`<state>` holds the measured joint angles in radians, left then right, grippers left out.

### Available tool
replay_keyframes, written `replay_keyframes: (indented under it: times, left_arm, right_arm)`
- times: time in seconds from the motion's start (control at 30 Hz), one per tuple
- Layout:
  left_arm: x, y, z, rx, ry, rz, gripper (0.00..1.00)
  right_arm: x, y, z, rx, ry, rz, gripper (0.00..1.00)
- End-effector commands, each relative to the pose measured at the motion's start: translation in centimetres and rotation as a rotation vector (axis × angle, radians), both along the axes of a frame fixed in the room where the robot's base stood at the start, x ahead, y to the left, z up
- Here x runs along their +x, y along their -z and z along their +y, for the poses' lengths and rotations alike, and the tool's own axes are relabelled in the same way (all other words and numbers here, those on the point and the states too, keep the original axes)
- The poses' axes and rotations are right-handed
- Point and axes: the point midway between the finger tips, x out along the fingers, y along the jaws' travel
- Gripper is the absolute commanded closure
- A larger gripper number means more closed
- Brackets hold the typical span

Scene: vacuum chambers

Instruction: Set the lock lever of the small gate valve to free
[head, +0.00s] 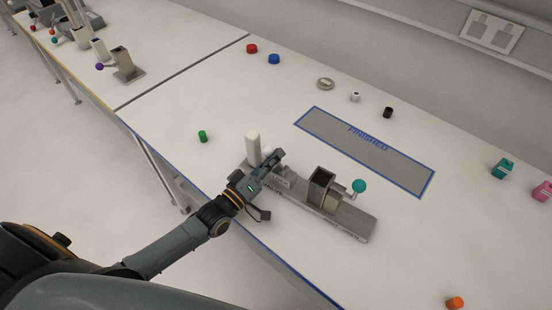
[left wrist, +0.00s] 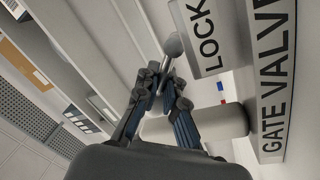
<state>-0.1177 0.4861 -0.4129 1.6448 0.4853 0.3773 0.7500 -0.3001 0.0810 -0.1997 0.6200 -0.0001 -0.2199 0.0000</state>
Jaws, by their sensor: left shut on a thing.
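The small gate valve is a grey unit on a long base plate (head: 352,224) on the bench, with a white upright block (head: 253,147), a dark open-topped box (head: 320,182) and a teal ball knob (head: 358,186). My left gripper (head: 274,162) is at its left part, beside the white block. In the left wrist view the lock lever, with a round grey knob (left wrist: 173,45), stands between the fingertips of my left gripper (left wrist: 160,88), which are shut on its stem. The LOCK label (left wrist: 205,38) and GATE VALVE lettering (left wrist: 275,70) are close by. My right gripper is not in view.
A blue-edged FINISHED mat (head: 365,152) lies behind the valve. A green piece (head: 202,136), red cap (head: 252,48), blue cap (head: 274,59) and orange piece (head: 455,302) lie around it. Teal (head: 503,169) and pink (head: 542,191) blocks stand at right.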

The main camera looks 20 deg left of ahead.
Motion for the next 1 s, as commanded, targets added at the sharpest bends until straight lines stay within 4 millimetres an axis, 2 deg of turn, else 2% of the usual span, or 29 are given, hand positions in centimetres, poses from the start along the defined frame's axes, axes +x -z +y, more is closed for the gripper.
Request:
replay_keyframes:
  times: [0.6, 0.63, 0.73, 1.0]
  left_arm:
    - [0.08, -0.14, 0.13, -0.047, 0.000, 0.005, 1.00]
    - [0.08, -0.13, 0.12, -0.047, 0.000, 0.005, 0.89]
    - [0.08, -0.10, 0.13, -0.045, 0.000, 0.006, 0.69]
    - [0.02, 0.06, 0.12, -0.043, 0.000, 0.008, 0.69]
  right_arm:
    - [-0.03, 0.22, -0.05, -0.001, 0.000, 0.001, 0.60]
    - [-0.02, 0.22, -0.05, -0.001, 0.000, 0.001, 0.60]
    - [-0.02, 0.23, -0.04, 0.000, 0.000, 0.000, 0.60]
    - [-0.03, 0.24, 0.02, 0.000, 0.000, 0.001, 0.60]
